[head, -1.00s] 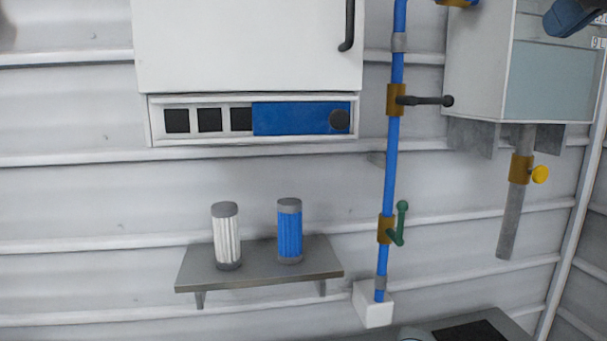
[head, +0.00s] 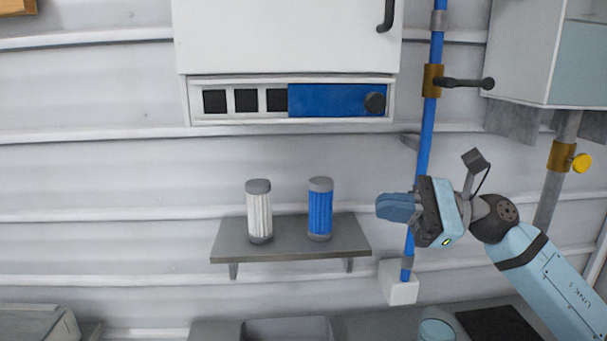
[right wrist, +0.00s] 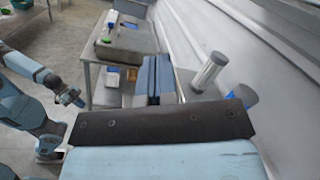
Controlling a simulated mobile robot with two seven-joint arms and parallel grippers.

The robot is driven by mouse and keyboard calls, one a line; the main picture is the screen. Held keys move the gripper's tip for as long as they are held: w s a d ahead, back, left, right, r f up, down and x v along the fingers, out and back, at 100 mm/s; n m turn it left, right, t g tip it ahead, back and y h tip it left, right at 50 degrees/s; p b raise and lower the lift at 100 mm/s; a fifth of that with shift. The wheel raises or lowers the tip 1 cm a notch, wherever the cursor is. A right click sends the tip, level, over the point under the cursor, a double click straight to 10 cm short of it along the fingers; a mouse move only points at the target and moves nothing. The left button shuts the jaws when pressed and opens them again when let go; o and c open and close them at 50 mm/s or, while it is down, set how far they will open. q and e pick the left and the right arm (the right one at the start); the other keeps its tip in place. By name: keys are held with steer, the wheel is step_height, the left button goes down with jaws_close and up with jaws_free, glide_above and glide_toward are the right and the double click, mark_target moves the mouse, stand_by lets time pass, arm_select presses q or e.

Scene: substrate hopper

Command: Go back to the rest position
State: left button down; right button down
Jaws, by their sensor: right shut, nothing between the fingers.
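My right gripper (head: 385,207) has its blue fingers shut with nothing between them. In the head view it points left, in front of the blue pipe and to the right of the wall shelf. Its fingers (right wrist: 153,78) also show in the right wrist view, pointing away from the camera. At the left of that view is a light blue arm that looks like my left one, with its gripper (right wrist: 72,97) low and small. I cannot tell whether that gripper is open or shut.
A grey shelf (head: 230,247) holds a white filter (head: 259,211) and a blue filter (head: 320,209), left of my right gripper. A white cabinet (head: 285,38) hangs above. The blue pipe (head: 433,130) has a black-handled valve (head: 465,83). Tables (right wrist: 130,38) stand beyond in the right wrist view.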

steer(key=s+d+f+n+t+h+p, duration=0.15)
steer(key=f+n+t+h, duration=0.25)
steer(key=f+n+t, duration=0.8)
steer(key=d+f+n+t+h, duration=0.3)
steer(key=f+n+t+h, duration=0.25)
steer(key=f+n, duration=1.2)
steer(key=s+d+f+m+g+h+p, duration=0.1)
steer(key=s+f+m+g+h, duration=0.5)
steer(key=s+f+m, duration=0.8)
steer(key=s+d+f+g, duration=0.1)
steer(key=s+f, duration=0.5)
steer(key=f, duration=0.1)
steer(key=shift+s+d+f+h, duration=0.2)
steer(key=shift+s+f+h, duration=0.1)
steer(key=shift+h, duration=0.05)
